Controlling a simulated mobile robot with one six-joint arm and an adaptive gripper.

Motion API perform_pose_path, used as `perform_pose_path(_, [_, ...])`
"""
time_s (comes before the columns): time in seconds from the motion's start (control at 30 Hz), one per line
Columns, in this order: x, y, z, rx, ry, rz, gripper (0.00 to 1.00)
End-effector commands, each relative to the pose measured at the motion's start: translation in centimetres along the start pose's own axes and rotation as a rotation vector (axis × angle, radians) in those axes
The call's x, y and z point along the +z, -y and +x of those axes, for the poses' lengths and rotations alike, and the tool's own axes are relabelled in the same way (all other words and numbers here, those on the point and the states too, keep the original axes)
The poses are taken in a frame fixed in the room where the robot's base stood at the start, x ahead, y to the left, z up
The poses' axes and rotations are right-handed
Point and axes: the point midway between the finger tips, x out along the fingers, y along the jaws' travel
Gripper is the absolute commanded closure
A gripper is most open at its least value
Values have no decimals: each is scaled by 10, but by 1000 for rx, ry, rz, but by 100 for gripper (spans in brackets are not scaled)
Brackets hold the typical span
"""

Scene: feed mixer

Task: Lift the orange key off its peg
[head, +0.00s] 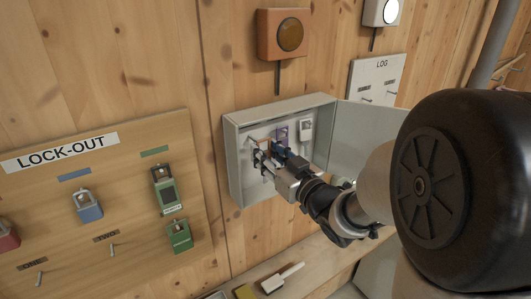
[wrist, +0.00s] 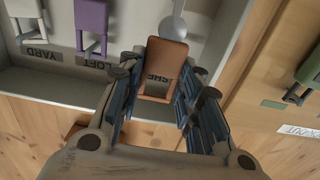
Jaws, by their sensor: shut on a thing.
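The orange key (wrist: 165,57) shows in the wrist view as a brown-orange tag with a squared opening at its lower end. The fingertips of my gripper (wrist: 161,76) are on both sides of it, and the gripper is shut on it. A grey round-ended peg (wrist: 173,28) shows just beyond the tag; I cannot tell whether the key still hangs on it. Part of a label reads through the opening. In the head view my gripper (head: 270,163) reaches inside the open grey cabinet (head: 235,165) and hides most of the key.
A purple key (wrist: 92,18) and a pale key (wrist: 24,14) hang beside it over LOFT and YARD labels. The cabinet door (head: 358,140) stands open at right. A LOCK-OUT board (head: 110,235) with padlocks is at left. A shelf (head: 325,262) runs below.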

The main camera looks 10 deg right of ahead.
Motion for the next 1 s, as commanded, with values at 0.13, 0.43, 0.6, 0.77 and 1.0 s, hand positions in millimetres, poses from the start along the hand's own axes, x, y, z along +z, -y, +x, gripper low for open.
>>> perform_pose_path(0.13, [0,-1,-6,2,0,0,90])
perform_pose_path(0.43, [0,-1,-30,2,-1,0,90])
perform_pose_path(0.6, [0,-1,-42,2,0,0,90])
perform_pose_path(0.77, [0,0,-46,1,0,0,90])
perform_pose_path(1.0, [0,0,-46,0,0,0,90])
